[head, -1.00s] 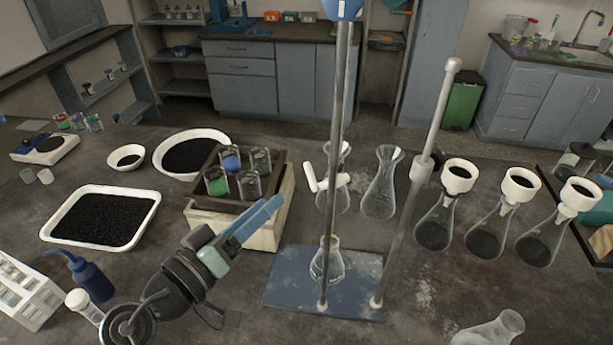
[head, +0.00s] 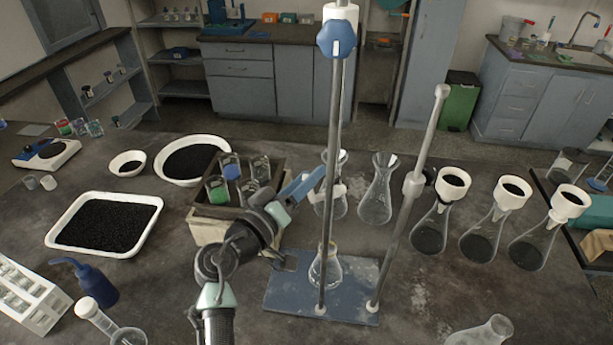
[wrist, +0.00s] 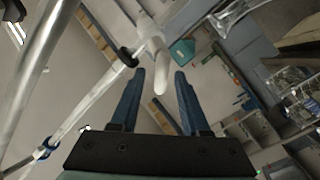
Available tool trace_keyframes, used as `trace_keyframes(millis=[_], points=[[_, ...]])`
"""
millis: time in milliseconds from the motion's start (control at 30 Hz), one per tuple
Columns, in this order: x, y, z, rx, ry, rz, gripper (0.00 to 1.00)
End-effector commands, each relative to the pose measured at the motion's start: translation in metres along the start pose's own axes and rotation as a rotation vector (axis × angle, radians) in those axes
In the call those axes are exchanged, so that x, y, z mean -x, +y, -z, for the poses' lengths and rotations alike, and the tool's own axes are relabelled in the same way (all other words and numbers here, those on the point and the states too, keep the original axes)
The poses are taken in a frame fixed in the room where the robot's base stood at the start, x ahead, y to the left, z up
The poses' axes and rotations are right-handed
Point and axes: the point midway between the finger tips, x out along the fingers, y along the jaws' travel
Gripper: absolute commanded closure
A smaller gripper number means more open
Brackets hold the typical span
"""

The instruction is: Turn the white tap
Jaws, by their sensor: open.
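The white tap (head: 340,190) shows in the head view behind the stand's metal rod, which partly hides it. In the wrist view the white tap (wrist: 157,75) hangs on a clear glass tube, its handle pointing down toward the gap between my fingers. My gripper (head: 312,180) is open, with blue fingers pointing toward the tap from the left in the head view. In the wrist view my gripper (wrist: 160,72) has its fingertips spread on either side of the handle's lower end. I see no clear contact.
The stand (head: 290,295) has a blue base, two upright rods and a blue knob (head: 337,40). A small flask (head: 325,268) stands on the base. A crate of jars (head: 215,228) is close behind my arm. Flasks with white funnels (head: 432,235) stand to the right.

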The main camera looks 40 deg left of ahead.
Motion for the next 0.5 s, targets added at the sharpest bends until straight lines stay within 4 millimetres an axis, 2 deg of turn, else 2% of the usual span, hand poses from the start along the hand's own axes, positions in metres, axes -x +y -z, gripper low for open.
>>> trace_keyframes(millis=[133,400,500], points=[[0.0001,0.0,0.0,0.0,0.0,0.0,0.54],[0.0004,0.0,0.0002,0.0,0.0,0.0,1.0],[0.0005,0.0,0.0001,0.0,0.0,0.0,1.0]])
